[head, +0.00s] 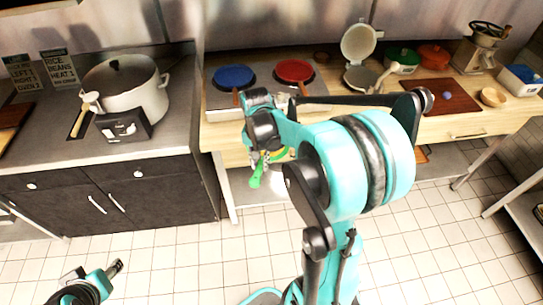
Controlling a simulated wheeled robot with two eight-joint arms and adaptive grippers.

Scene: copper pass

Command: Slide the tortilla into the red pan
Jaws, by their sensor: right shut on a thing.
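The red pan (296,70) sits on the right side of a two-burner hob, its handle pointing toward the front. My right arm reaches up the middle, and my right gripper (262,158) is in front of the counter's edge, below the red pan in the picture. It is shut on a green-handled thing (256,176), whose handle hangs down; my arm hides much of it. A green and yellowish curved edge (281,152) shows beside the gripper. I cannot make out a tortilla for certain. My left gripper (117,267) is low at the left over the floor, apart from everything.
A blue pan (233,75) sits on the hob (220,99) left of the red pan. A large pot (133,95) stands on the left counter. An open press (358,48), lidded red and green pots, a grinder (478,48) and a brown board (445,97) stand right.

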